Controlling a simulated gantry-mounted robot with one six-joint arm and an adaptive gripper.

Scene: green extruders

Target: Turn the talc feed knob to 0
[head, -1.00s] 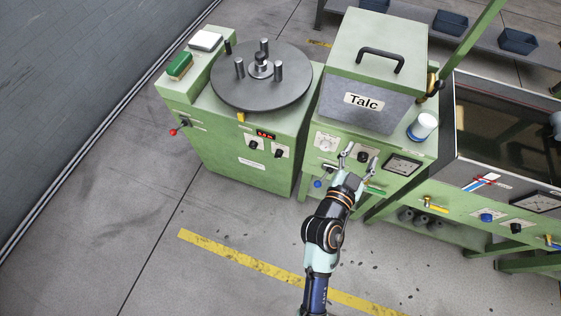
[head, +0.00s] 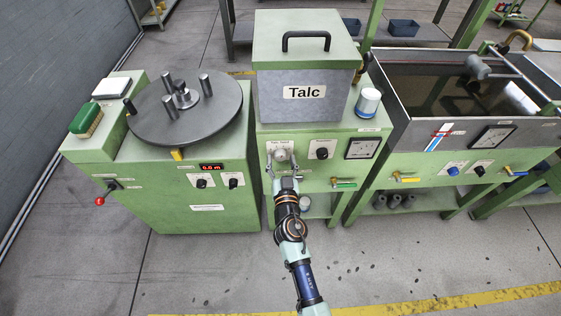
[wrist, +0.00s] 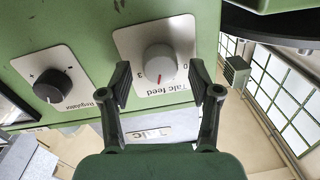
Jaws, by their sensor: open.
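The talc feed knob (wrist: 160,62) is a round grey knob on a white plate (wrist: 130,45) marked "Talc feed", shown upside down in the wrist view. Its red pointer mark sits at the knob's lower edge in that view, between the two scale figures. In the head view the knob (head: 281,153) is on the green front panel below the talc box (head: 300,92). My gripper (wrist: 165,88) is open, one finger on each side of the knob, with a gap visible to each. My gripper also shows in the head view (head: 284,168), in front of the knob.
A black regulator knob (wrist: 48,85) is beside the talc plate; in the head view (head: 321,150) it is just right. A gauge (head: 362,149) and a green-handled valve (head: 344,183) lie further right. The floor in front (head: 200,270) is clear.

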